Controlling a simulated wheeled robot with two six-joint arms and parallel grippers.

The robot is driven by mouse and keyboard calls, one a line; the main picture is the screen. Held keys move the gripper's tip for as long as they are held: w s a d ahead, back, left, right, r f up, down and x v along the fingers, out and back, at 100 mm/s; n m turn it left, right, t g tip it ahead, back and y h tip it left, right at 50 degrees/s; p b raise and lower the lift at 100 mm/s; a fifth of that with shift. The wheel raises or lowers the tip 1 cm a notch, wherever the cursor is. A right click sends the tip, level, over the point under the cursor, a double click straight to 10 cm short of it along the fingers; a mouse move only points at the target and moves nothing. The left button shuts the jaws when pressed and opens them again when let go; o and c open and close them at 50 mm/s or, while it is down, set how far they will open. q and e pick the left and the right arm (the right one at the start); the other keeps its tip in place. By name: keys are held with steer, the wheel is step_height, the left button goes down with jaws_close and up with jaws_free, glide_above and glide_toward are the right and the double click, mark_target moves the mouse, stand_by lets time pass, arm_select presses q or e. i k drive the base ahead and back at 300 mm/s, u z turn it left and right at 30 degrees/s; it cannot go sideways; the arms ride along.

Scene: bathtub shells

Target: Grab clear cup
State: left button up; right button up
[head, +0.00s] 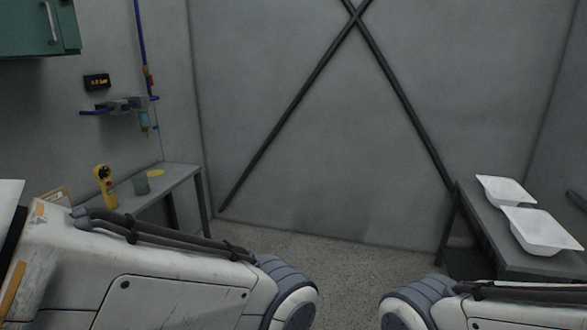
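A small grey cylinder (141,185), cup-like in shape, stands upright on the grey bench at the left. It is too small to tell whether it is clear. No other cup shows in the head view. My two arms reach in from the lower left and lower right, and their rounded joints show near the bottom middle. Neither gripper is in view, so I cannot see what they hold.
The left bench (183,182) also bears a yellow handheld tool (105,187) and a flat yellow disc (155,173). A dark table (483,232) at the right holds two white tub shells (541,230) (505,190). The speckled floor (330,249) between them is clear.

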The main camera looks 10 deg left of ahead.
mark_target(141, 182)
steer(key=u, duration=0.5)
steer(key=i, duration=1.95)
steer(key=u, duration=1.2)
steer(key=i, duration=1.55)
steer(key=u, duration=0.45)
